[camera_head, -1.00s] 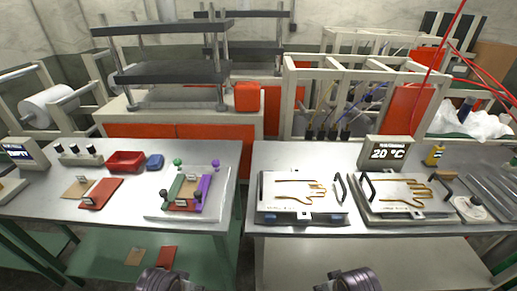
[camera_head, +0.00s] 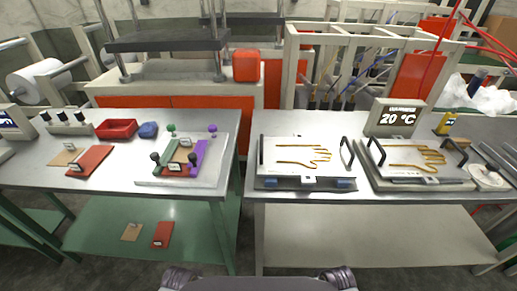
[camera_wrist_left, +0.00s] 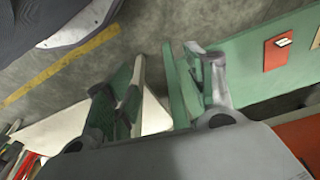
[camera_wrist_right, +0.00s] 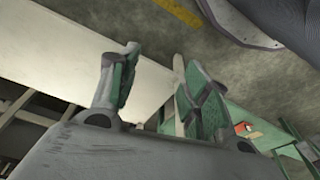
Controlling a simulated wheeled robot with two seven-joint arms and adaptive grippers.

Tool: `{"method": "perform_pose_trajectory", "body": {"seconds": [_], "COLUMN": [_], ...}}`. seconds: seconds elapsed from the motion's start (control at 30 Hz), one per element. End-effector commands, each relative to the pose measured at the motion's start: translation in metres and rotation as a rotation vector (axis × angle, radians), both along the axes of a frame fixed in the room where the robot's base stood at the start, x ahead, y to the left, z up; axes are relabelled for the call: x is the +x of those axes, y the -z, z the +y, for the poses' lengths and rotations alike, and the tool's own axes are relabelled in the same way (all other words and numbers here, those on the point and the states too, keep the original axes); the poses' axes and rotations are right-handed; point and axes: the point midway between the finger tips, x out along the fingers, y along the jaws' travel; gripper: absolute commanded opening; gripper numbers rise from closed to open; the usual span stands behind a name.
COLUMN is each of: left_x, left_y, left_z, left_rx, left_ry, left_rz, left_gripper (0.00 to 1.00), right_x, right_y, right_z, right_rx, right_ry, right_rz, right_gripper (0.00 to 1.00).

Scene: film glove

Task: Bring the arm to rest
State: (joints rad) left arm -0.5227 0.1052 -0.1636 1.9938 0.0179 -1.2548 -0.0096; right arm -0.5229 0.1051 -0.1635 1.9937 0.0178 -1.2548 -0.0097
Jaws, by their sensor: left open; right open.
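My left gripper (camera_wrist_left: 162,75) shows in the left wrist view with its two green-padded fingers apart and nothing between them. My right gripper (camera_wrist_right: 160,76) shows in the right wrist view, also spread and empty. Both hang low over the floor near the tables, touching nothing that I can see. In the head view only rounded parts of my arms show at the bottom edge; the fingers are out of that picture.
The left table (camera_head: 110,180) carries a red tray (camera_head: 116,128), red plates and a board with coloured bars. The right table (camera_head: 290,122) carries two plates with hand-shaped outlines and a 20 °C display (camera_head: 396,118). Dark floor (camera_head: 130,268) lies in front.

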Motion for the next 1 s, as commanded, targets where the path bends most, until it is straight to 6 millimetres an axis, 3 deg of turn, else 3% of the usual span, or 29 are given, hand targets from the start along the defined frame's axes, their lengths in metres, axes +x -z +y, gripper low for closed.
{"method": "perform_pose_trajectory", "body": {"seconds": [0.03,0.33,1.0], "left_x": [-0.002,-0.011,-0.023], "left_y": [0.016,0.08,0.14], "left_z": [-0.001,-0.004,-0.007], "left_rx": [-0.001,-0.004,-0.007], "left_ry": [0.001,0.007,0.012], "left_rz": [0.005,0.025,0.044], "left_gripper": [0.55,0.55,0.55], "right_x": [-0.002,-0.011,-0.023], "right_y": [0.016,0.08,0.14], "right_z": [0.001,0.004,0.007], "right_rx": [0.001,0.004,0.007], "right_ry": [-0.001,-0.007,-0.013], "right_rz": [0.004,0.025,0.044], "right_gripper": [0.47,0.47,0.47]}}
